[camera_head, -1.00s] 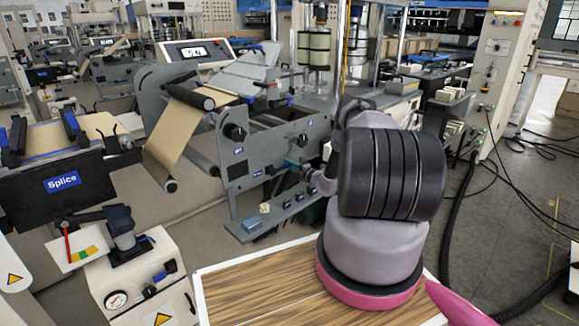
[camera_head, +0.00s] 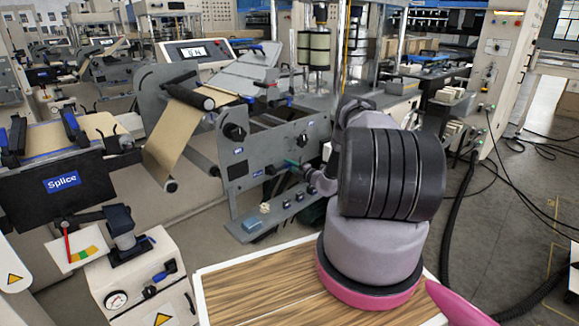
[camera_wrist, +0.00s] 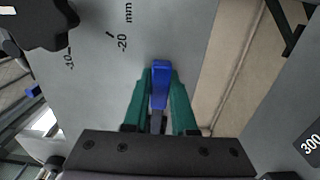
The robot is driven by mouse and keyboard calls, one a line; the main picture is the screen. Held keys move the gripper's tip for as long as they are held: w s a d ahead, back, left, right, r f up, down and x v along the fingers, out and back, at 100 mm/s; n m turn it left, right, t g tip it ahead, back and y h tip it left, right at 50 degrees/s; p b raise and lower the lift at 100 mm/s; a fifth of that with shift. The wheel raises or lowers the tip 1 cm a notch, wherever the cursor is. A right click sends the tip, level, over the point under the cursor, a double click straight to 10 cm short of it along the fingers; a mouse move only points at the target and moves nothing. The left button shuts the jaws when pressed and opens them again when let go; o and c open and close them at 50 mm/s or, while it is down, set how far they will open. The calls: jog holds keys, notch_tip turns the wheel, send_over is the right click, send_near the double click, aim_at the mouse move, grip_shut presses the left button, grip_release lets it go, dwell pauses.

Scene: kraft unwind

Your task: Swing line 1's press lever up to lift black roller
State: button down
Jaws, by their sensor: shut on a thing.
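In the wrist view, my gripper (camera_wrist: 161,72) is shut on the blue handle of a lever (camera_wrist: 159,88). One green finger lies on each side of it. The lever's grey shank runs down between the fingers. In the head view, my gripper (camera_head: 291,165) is a small teal shape at the grey side plate of the machine, and the lever there is hidden or too small to make out. A black roller (camera_head: 188,94) lies at the top of the machine, with brown kraft paper (camera_head: 172,135) running down beside it.
A grey shelf (camera_head: 268,222) with small blocks projects below the side plate. A black knob (camera_head: 235,132) sticks out of the plate. A wood-topped table (camera_head: 250,290) stands in front of it. The Splice unit (camera_head: 62,182) and a white gauge cabinet (camera_head: 135,285) stand at the left.

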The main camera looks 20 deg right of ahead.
aim_at(269, 149)
jog(key=shift+d, duration=0.1)
dwell(0.4)
